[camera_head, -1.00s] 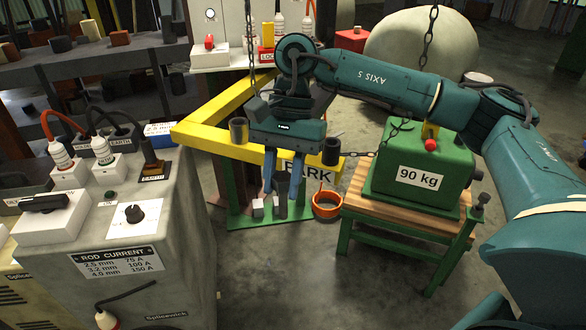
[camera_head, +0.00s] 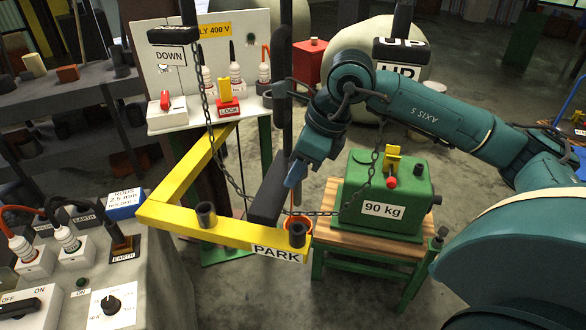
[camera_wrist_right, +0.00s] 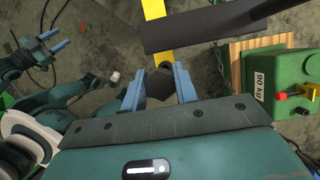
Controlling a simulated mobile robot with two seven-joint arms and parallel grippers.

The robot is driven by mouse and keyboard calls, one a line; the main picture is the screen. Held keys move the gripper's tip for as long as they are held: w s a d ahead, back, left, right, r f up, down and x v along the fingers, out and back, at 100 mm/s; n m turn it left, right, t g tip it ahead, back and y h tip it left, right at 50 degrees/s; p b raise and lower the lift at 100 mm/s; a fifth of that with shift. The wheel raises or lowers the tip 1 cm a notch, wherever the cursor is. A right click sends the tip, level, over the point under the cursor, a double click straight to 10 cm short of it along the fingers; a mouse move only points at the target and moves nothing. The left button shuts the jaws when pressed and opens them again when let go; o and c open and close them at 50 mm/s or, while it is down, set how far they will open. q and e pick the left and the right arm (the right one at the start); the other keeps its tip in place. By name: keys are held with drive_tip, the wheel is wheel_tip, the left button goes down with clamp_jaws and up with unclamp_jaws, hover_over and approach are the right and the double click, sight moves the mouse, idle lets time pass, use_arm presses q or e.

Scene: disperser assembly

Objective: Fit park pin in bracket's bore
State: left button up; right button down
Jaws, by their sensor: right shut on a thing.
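My right gripper (camera_head: 293,181) is above and behind the PARK end, pointing down. In the right wrist view its blue fingers (camera_wrist_right: 158,90) stand apart with a dark round piece, apparently the park pin (camera_wrist_right: 160,82), between them.
A dark bar (camera_head: 268,200) slants close to my right gripper's left side. A chain (camera_head: 230,178) hangs behind the bracket. The green 90 kg block (camera_head: 385,222) stands on a wooden-topped table (camera_head: 340,240) to the right. A welding cabinet (camera_head: 160,290) is at the left.

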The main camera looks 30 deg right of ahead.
sight(297, 205)
use_arm(q)
drive_tip(key=shift+s, duration=0.15)
use_arm(e)
drive_tip(key=shift+s, duration=0.15)
use_arm(q)
drive_tip(key=shift+f+b, duration=0.15)
drive_tip(key=shift+b, duration=0.2)
use_arm(e)
drive_tip(key=shift+f, duration=0.1)
drive_tip(key=shift+f, duration=0.3)
wheel_tip(297, 205, down, 3)
drive_tip(key=b, duration=0.3)
drive_tip(key=shift+f+b, duration=0.15)
drive_tip(key=shift+b, duration=0.15)
drive_tip(key=shift+f+b, duration=0.5)
drive_tip(key=shift+f, duration=0.05)
use_arm(q)
drive_tip(key=shift+w+d+f+t+h, duration=0.25)
drive_tip(key=shift+d, duration=0.25)
drive_tip(key=shift+w+d+f+t+h, duration=0.2)
drive_tip(key=shift+d+t+h, duration=0.05)
drive_tip(key=shift+d, duration=0.2)
use_arm(e)
drive_tip(key=shift+f, duration=0.25)
use_arm(q)
drive_tip(key=shift+f+b, duration=0.55)
drive_tip(key=shift+b, duration=0.25)
